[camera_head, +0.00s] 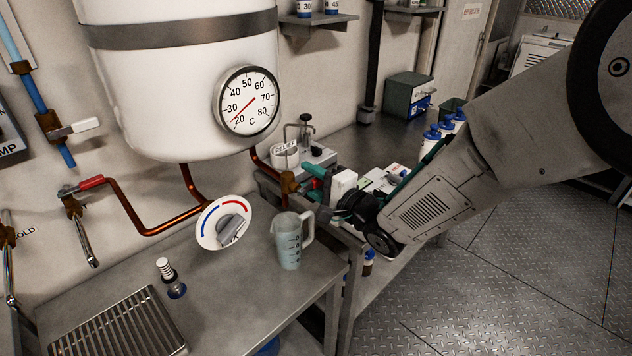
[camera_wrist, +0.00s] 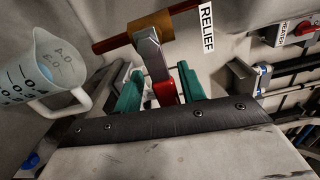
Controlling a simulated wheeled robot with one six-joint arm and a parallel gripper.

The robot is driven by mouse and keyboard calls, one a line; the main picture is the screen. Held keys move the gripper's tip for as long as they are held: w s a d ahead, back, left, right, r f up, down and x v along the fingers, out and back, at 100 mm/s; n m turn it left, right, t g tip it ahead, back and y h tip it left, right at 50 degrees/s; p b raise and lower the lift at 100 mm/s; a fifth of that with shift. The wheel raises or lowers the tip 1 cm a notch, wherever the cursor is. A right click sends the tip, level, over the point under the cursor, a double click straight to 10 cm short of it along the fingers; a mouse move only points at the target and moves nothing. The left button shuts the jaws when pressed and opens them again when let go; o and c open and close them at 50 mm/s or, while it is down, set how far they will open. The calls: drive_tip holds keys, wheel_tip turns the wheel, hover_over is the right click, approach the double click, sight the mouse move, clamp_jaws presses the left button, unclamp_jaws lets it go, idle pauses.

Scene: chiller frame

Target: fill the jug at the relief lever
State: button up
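The jug (camera_head: 288,245), clear with dark marks, stands upright on the bench below the brass relief valve (camera_head: 289,183). It looks pale blue inside; I cannot tell its liquid level. The jug also shows at the left of the wrist view (camera_wrist: 48,75). The relief lever (camera_wrist: 163,85), grey with a red grip, hangs from the valve in the wrist view. My gripper (camera_wrist: 162,88) has its teal fingers on either side of the red grip, with a gap visible at the left finger. In the head view my gripper (camera_head: 314,182) is beside the valve, partly hidden.
A white tank with a dial gauge (camera_head: 248,101) hangs above the bench (camera_head: 245,285). A white dial with a grey knob (camera_head: 224,223) is left of the jug. A drain grate (camera_head: 118,325) lies at the front left. A second counter with bottles and boxes stands behind my arm.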

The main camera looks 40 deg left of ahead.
drive_tip(key=d, duration=0.2)
drive_tip(key=s+d, duration=0.1)
drive_tip(key=d, duration=0.4)
drive_tip(key=shift+s+d, duration=0.2)
drive_tip(key=shift+d, duration=0.15)
